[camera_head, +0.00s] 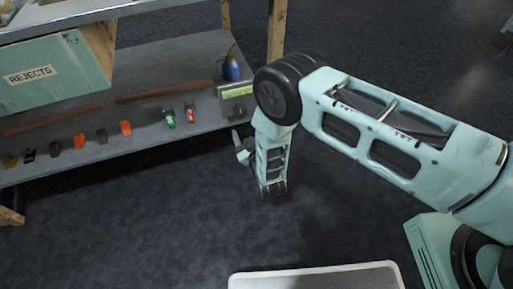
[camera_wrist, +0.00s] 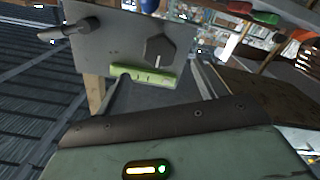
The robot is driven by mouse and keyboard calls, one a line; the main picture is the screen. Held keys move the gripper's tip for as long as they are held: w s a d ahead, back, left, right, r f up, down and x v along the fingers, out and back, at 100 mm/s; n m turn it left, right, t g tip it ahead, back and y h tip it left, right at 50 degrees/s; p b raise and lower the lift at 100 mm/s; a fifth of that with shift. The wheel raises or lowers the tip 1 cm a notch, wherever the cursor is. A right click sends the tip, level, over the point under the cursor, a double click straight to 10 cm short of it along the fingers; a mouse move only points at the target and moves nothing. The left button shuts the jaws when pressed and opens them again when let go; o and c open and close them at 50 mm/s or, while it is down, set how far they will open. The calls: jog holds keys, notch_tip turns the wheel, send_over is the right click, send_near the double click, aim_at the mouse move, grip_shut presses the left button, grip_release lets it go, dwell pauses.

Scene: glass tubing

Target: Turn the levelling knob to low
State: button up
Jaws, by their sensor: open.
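A grey metal panel (camera_wrist: 115,22) shows in the wrist view, with a dark hexagonal knob (camera_wrist: 160,49) on its face. A grey lever-like handle (camera_wrist: 68,32) sticks out at the panel's left. I cannot tell for certain which is the levelling knob. A green level vial (camera_wrist: 143,76) lies along the panel's lower edge, and it also shows at the bench end in the head view (camera_head: 237,91). My gripper (camera_head: 239,146) is open beside and below the bench's right end, apart from the panel. Its fingers are small and partly hidden in the head view.
The grey bench (camera_head: 150,85) carries a row of small coloured pieces, brown strips and a blue bottle (camera_head: 231,67). A wooden post (camera_head: 276,30) stands behind my arm. The dark floor (camera_head: 130,220) in front is clear.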

jog(key=p+v, duration=0.1)
jog(key=v, duration=0.9)
jog(key=shift+p, duration=0.4)
jog(key=w+a+r+m+g, duration=0.1)
jog(key=w+a+r+g, duration=0.1)
jog(key=a+r+g, duration=0.3)
jog(key=w+a+r+m+g, duration=0.1)
jog(key=w+a+r+g, duration=0.1)
jog(key=r, duration=0.5)
jog(key=s+d+r+g, duration=0.4)
jog(key=s+r+g, duration=0.3)
jog(key=s+r, duration=0.6)
jog(key=s+d+r+n+g+h, duration=0.1)
jog(key=s+d+r+g+h, duration=0.1)
jog(key=s+d+r, duration=0.4)
jog(key=s+d+r+g+h, duration=0.15)
jog(key=s+d+r, duration=0.25)
jog(key=s+d, duration=0.4)
notch_tip(320, 180, up, 26)
jog(key=w+p, duration=0.1)
jog(key=p, duration=2.5)
jog(key=shift+d+f+h, duration=0.2)
jog(key=shift+h, duration=0.25)
